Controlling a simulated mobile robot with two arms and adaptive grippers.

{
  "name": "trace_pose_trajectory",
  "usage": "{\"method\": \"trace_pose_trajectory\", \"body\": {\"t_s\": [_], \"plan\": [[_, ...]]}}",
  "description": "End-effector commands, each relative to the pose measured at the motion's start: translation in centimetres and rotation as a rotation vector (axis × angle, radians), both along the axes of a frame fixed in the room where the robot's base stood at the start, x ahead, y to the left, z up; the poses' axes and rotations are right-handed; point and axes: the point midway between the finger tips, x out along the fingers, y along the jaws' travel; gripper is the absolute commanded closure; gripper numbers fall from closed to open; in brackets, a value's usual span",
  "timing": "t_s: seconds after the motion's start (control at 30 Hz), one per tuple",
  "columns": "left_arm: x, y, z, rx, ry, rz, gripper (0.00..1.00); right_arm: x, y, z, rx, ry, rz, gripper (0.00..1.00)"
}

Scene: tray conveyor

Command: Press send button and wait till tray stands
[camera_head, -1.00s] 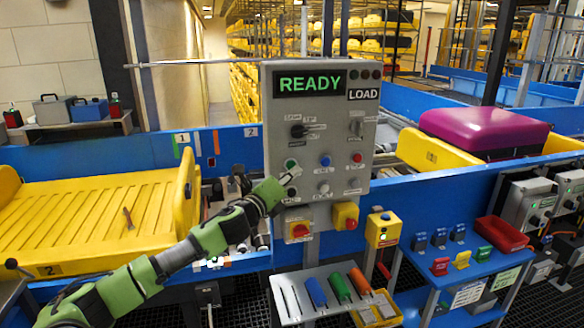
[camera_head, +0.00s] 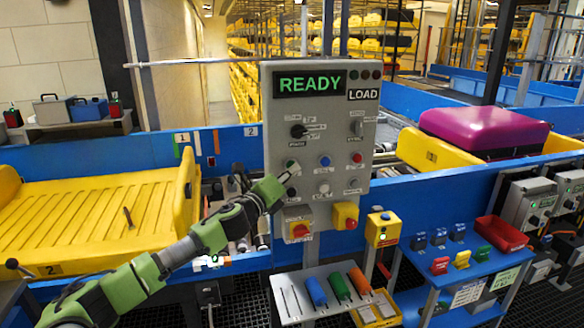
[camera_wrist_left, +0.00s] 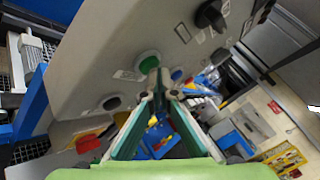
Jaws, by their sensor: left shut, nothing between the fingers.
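The grey control panel (camera_head: 333,130) stands upright in the middle, its screen (camera_head: 310,83) reading READY, with LOAD beside it. A green button (camera_head: 292,165) is on its left side; I cannot read its label. My left gripper (camera_head: 284,179) is shut and empty, its tips just below the green button. The green button (camera_wrist_left: 149,64) also shows in the left wrist view, just beyond my fingertips (camera_wrist_left: 163,82); I cannot tell whether they touch. A yellow tray (camera_head: 85,225) lies on the left conveyor, a small brown item on it. My right gripper is out of view.
A blue button (camera_head: 325,160), a black knob (camera_head: 298,131) and red stop controls (camera_head: 345,216) crowd the panel. A shelf with coloured tools (camera_head: 322,292) juts out below. Another yellow tray (camera_head: 430,153) at right carries a purple suitcase (camera_head: 485,130).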

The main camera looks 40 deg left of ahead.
Motion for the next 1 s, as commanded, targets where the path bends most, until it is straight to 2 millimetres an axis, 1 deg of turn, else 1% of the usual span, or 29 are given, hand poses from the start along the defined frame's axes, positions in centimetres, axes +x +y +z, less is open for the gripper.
{"method": "trace_pose_trajectory", "body": {"t_s": [0.7, 0.87, 1.0], "plan": [[0.41, 0.56, 0.00, 0.000, 0.000, 0.001, 1.00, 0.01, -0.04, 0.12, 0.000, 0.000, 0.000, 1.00], [0.33, 0.48, -0.01, 0.000, 0.001, 0.002, 1.00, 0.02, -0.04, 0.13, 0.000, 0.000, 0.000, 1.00], [-0.04, 0.00, -0.02, 0.000, 0.001, 0.001, 1.00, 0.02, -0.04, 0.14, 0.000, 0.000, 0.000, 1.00]]}}
